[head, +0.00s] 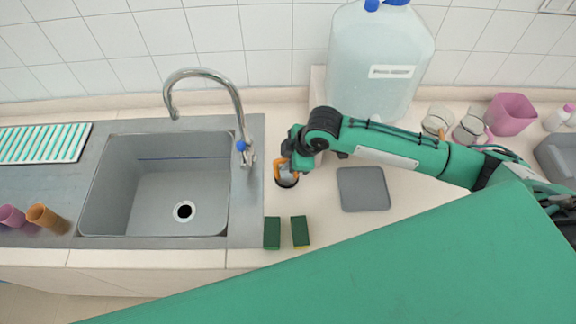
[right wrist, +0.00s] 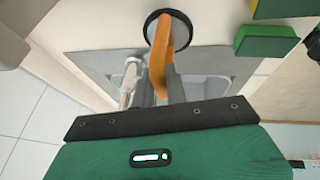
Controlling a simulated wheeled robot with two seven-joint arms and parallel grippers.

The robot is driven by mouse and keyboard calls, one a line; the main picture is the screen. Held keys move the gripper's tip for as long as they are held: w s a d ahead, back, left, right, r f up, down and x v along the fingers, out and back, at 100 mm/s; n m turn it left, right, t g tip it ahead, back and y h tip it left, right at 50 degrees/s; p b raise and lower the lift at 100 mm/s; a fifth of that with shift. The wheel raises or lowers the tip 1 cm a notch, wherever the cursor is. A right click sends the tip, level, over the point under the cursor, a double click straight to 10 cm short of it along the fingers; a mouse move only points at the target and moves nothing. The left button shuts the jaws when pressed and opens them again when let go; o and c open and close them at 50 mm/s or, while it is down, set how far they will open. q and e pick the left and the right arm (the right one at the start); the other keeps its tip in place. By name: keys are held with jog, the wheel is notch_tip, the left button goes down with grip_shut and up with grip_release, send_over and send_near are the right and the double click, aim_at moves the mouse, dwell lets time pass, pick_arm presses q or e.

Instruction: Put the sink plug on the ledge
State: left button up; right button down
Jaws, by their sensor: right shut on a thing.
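The sink plug (head: 287,182) is a dark-rimmed round piece at the counter, just right of the sink. In the right wrist view the plug (right wrist: 178,19) shows its black rim beyond the orange part between my fingers. My right gripper (head: 285,171) is shut on the plug and points down. I cannot tell whether the plug touches the counter. The pale ledge (head: 275,98) runs along the foot of the tiled wall, behind the sink and tap. My left gripper is not in view.
The grey sink (head: 155,190) with its open drain and curved tap (head: 238,110) lies left of my gripper. Two green sponges (head: 272,233) lie in front. A grey mat (head: 363,190) lies right, and a large water container (head: 378,70) stands behind my arm.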

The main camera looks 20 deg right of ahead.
aim_at(283, 174)
notch_tip(283, 174, down, 4)
jog(key=shift+r+p, duration=0.25)
jog(key=shift+p, duration=0.3)
jog(key=shift+f, duration=0.4)
jog(key=shift+f, duration=0.1)
jog(key=c, duration=1.4)
grip_release()
jog(key=shift+s+d+r, duration=0.1)
jog(key=shift+d+r, duration=0.1)
jog(key=shift+r, duration=0.35)
jog(key=b+v, duration=0.3)
jog(key=v, duration=0.8)
